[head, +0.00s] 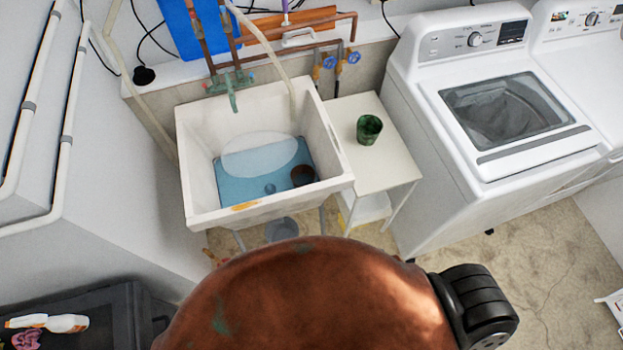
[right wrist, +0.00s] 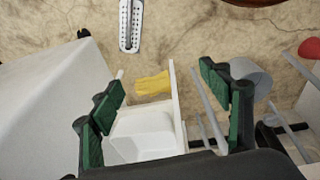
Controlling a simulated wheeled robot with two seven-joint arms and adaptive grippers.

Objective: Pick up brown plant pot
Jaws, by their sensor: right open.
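A small dark brown pot (head: 304,175) sits inside the white sink (head: 332,178), in its right front part, on the blue-looking bottom. The sink's front and right walls stand around it. A green pot (head: 369,129) stands upright on the white side table (head: 386,165) to the right of the sink. My right gripper (right wrist: 162,84) is open and empty in the right wrist view, its green-padded fingers wide apart. It points down past white furniture toward the floor. The brown pot does not show in that view. My left gripper is not in view.
Faucet (head: 232,92) and pipes rise behind the sink. A white washing machine (head: 420,130) stands right of the table. A grey bucket (head: 281,229) is under the sink. A yellow item (right wrist: 152,84) lies low by white furniture. Bare floor (head: 540,270) lies at right.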

